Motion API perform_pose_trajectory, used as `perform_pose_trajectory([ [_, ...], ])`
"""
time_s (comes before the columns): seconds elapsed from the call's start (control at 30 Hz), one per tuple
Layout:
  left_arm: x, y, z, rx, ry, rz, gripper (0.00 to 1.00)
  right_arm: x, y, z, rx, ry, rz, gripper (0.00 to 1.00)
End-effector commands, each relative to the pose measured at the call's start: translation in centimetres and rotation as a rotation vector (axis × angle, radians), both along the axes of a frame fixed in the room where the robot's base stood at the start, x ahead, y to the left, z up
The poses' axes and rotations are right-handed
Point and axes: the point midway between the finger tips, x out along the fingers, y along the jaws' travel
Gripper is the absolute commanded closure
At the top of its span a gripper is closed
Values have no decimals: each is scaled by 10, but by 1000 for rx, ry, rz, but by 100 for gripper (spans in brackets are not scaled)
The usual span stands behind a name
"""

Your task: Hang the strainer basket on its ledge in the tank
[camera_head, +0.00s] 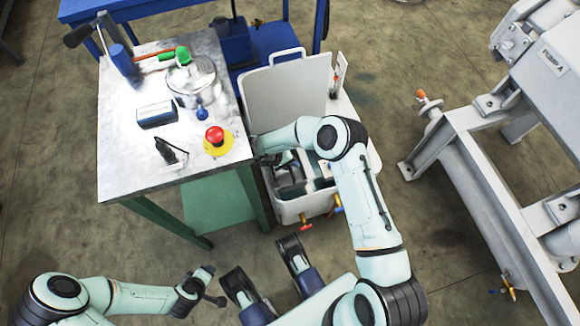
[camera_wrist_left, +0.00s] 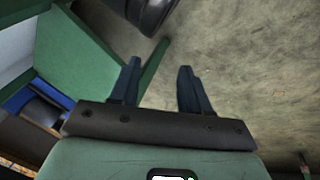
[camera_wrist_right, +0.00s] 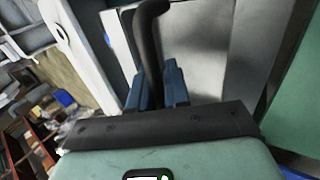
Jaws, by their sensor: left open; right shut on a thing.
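The tank (camera_head: 308,205) is an open white box beside the table, with its lid (camera_head: 290,95) standing up at the back. My right arm reaches over it, and my right gripper (camera_head: 282,160) is at its left side, partly hidden by the arm. In the right wrist view my right gripper (camera_wrist_right: 158,88) is shut on a black curved bar, seemingly the handle of the strainer basket (camera_wrist_right: 148,45). The basket's body and the ledge cannot be made out clearly among the grey shapes inside the tank. My left gripper (camera_head: 208,288) is open and empty, low over the floor; it also shows in the left wrist view (camera_wrist_left: 155,85).
The table (camera_head: 120,110) left of the tank carries a metal pot (camera_head: 190,80), a red button (camera_head: 214,135) and a dark box (camera_head: 157,114). A grey pump frame (camera_head: 470,170) stands right, beyond open floor.

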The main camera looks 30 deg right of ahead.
Motion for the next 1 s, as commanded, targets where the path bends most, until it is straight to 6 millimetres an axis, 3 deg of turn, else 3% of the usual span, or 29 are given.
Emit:
perform_pose_trajectory([
  [0.03, -5, 1, -9, 0, 17, 1, 53, 0, 0, -13, 0, 2, 0, 100],
  [0.13, -14, 2, -16, -2, 47, 2, 53, 0, 0, -23, 0, 2, 0, 100],
  [0.97, -25, 4, -25, -4, 86, 5, 53, 0, 0, -34, 0, 0, 0, 100],
  [1.0, -25, 4, -25, -4, 86, 5, 53, 0, 0, -34, 0, 1, 1, 80],
])
